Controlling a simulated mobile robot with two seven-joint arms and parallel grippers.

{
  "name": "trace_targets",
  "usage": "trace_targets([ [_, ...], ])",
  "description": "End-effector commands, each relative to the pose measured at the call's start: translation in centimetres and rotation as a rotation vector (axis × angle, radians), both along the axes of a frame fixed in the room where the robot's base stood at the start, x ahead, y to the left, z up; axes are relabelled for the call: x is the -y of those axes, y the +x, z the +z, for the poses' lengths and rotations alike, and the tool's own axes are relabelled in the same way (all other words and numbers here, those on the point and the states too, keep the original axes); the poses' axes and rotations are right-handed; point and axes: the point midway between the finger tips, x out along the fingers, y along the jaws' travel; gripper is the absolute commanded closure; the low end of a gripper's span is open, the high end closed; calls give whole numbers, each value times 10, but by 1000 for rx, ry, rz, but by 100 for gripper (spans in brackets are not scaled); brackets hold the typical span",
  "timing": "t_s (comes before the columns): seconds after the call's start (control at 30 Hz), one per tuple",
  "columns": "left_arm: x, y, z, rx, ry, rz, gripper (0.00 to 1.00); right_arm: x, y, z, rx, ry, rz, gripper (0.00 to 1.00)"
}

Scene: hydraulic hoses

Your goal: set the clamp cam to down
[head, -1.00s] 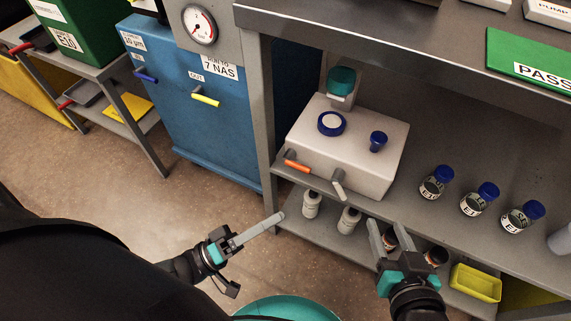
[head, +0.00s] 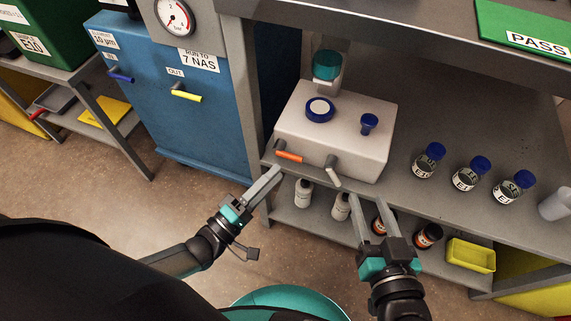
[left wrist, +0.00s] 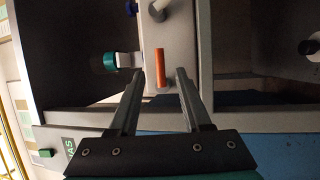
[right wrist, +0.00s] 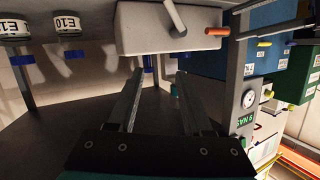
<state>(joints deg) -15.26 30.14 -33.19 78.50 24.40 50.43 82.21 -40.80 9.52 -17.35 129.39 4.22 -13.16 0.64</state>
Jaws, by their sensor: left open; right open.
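A white box (head: 340,130) on the shelf has two levers on its front: an orange-tipped handle (head: 289,157) at the left and a pale grey lever (head: 333,171) slanting downward beside it. I cannot tell which is the clamp cam. My left gripper (head: 275,184) is open just below and in front of the orange handle. In the left wrist view the orange handle (left wrist: 160,68) appears between the open fingertips; contact is not visible. My right gripper (head: 367,204) is open and empty, in front of the shelf edge below the box; its wrist view shows the grey lever (right wrist: 175,17) ahead.
On top of the box are a blue ring cap (head: 320,110) and a blue knob (head: 369,123). Several blue-capped jars (head: 466,178) stand right of it. Bottles (head: 303,194) and a yellow tray (head: 470,255) occupy the lower shelf. A blue cabinet (head: 165,120) stands left; a worktop overhangs the box.

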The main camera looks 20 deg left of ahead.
Motion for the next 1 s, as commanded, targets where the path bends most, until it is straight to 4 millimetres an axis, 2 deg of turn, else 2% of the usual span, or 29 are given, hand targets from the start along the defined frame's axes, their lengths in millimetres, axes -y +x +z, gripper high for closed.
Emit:
trace_targets([
  [0.1,7,16,3,3,-1,1,52,-4,-2,2,52,36,-1,50],
  [0.3,15,33,6,2,-1,1,52,-8,-7,9,123,83,-4,50],
  [0.5,19,40,8,0,0,0,52,-10,-9,13,158,105,-7,50],
  [0.8,19,41,8,0,1,0,52,-10,-9,14,164,108,-9,50],
  [1.0,19,41,8,0,1,0,73,-10,-9,14,164,108,-9,50],
])
